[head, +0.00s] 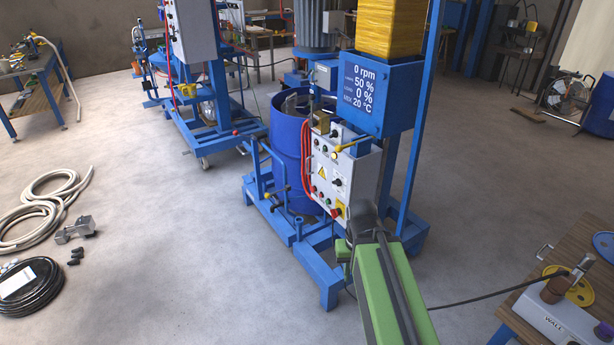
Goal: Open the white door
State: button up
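A pale cream-white panel (586,42), cut off by the top right edge, could be the white door; no handle shows on it. A light grey-white control box (335,176) with buttons, a yellow warning sign and a yellow-handled lever stands on the blue mixer frame, and its front looks closed. I cannot tell which of these is the white door. My green arm reaches up from the bottom edge. Its dark grey end (363,217) overlaps the lower right of the control box in the picture. No fingertips can be made out, and contact cannot be told.
A blue drum (291,125) stands in the mixer frame (327,283). A wooden table (535,300) with a white device is at lower right. Hoses (45,205) and a black cable coil (28,286) lie at left.

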aim_at(327, 165)
jog(key=u, duration=0.25)
jog(key=i, duration=0.9)
jog(key=u, duration=0.9)
jog(key=i, duration=0.8)
jog(key=u, duration=0.35)
jog(key=k, duration=0.7)
jog(key=u, duration=0.2)
jog(key=i, duration=0.7)
jog(key=z, duration=0.1)
